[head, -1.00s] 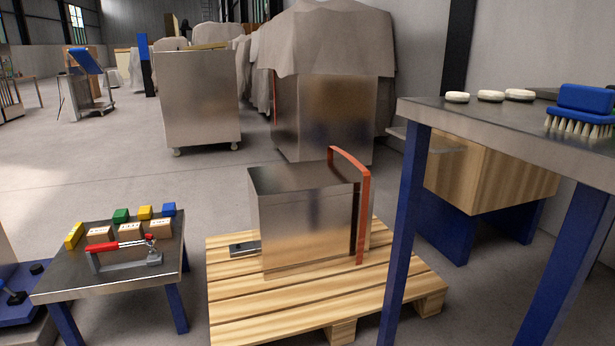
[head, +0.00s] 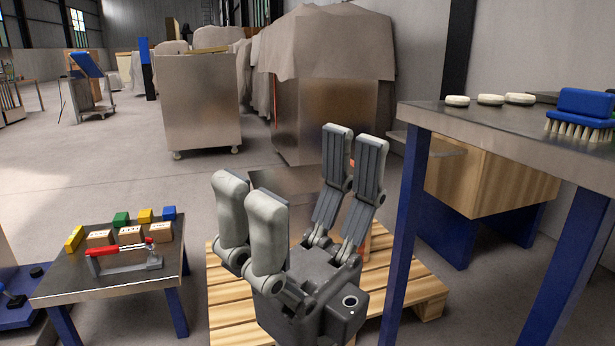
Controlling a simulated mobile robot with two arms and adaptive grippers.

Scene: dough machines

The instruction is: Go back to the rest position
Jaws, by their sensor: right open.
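My right gripper (head: 300,195) is large in the middle of the head view. Its grey fingers point up and stand wide apart, with nothing between them. It is in front of the metal box (head: 285,180) on the wooden pallet (head: 225,300) and hides most of that box and its red strip. My left gripper is not in view.
A low metal table (head: 70,285) at the left holds a red-handled clamp (head: 122,250) and several small coloured blocks. A taller table (head: 450,118) at the right carries white discs (head: 490,99) and a blue brush (head: 585,108). Open floor lies at the back left.

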